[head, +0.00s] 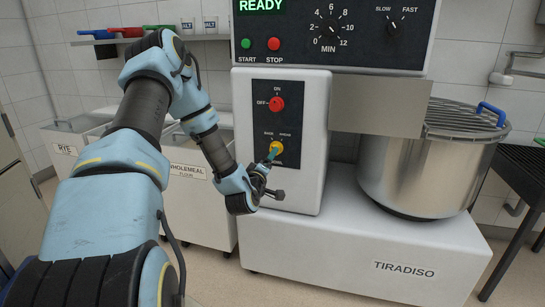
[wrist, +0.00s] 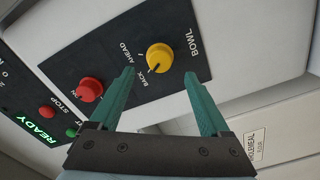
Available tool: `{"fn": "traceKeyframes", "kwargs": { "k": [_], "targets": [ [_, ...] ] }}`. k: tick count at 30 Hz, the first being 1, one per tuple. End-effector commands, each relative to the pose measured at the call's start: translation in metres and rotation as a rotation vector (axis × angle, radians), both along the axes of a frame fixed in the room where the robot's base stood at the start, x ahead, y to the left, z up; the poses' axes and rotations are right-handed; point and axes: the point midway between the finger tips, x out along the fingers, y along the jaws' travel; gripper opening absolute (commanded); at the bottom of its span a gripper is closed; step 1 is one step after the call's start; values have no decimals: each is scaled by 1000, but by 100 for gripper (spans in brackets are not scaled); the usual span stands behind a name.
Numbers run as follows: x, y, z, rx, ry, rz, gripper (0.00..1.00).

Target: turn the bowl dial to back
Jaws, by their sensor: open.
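The bowl dial (wrist: 160,57) is a round yellow knob on a black panel. Its dark mark points down-left in the wrist view, towards the BACK label (wrist: 152,82); AHEAD is printed further left. In the head view the dial (head: 276,147) is partly covered by a teal finger. My gripper (wrist: 159,75) is open and empty, its two teal fingers spread on either side of the dial in the picture. I cannot tell how far the tips are from the panel. In the head view my gripper (head: 271,170) is just below the dial.
A red ON/OFF knob (head: 276,104) sits above the dial on the same panel. Red STOP (head: 274,44) and green START (head: 246,43) buttons are higher. The steel bowl (head: 415,170) with a wire guard stands at right, and white flour bins (head: 200,200) stand at left.

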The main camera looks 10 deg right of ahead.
Motion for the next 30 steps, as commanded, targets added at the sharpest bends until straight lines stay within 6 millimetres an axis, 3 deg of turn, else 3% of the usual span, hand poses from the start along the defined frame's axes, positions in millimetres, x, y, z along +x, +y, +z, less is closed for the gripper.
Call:
{"fn": "traceKeyframes", "kwargs": {
  "k": [3,9,22,26,30],
  "targets": [
    [-19,11,-1,1,3,1,81],
    [-36,20,-1,0,2,1,81],
    [-38,21,0,16,4,-4,81],
    [-37,24,-1,136,40,-34,81],
    [-41,41,-6,388,130,-86,81]
  ]
}}
